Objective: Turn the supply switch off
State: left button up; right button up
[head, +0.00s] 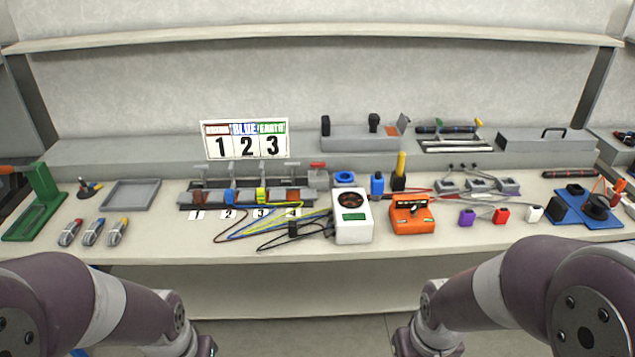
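I cannot tell for sure which part is the supply switch. An orange box (411,217) with a black handle or knob on top stands near the bench's front edge, right of centre. Left of it stands a white unit (353,229) with a round dark grille and a small green display. A small red-topped part (318,166) sits behind the row of terminals. The setting of any switch is too small to read. My two arms come in at the bottom left and bottom right, in front of the bench.
A terminal row (246,197) with coloured wires lies left of the white unit, behind it a 1-2-3 sign (245,140).

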aim_at(318, 165)
jog(key=i+l, duration=0.15)
jog(key=i, duration=0.65)
jog(key=i+l, duration=0.15)
jog(key=i, duration=0.6)
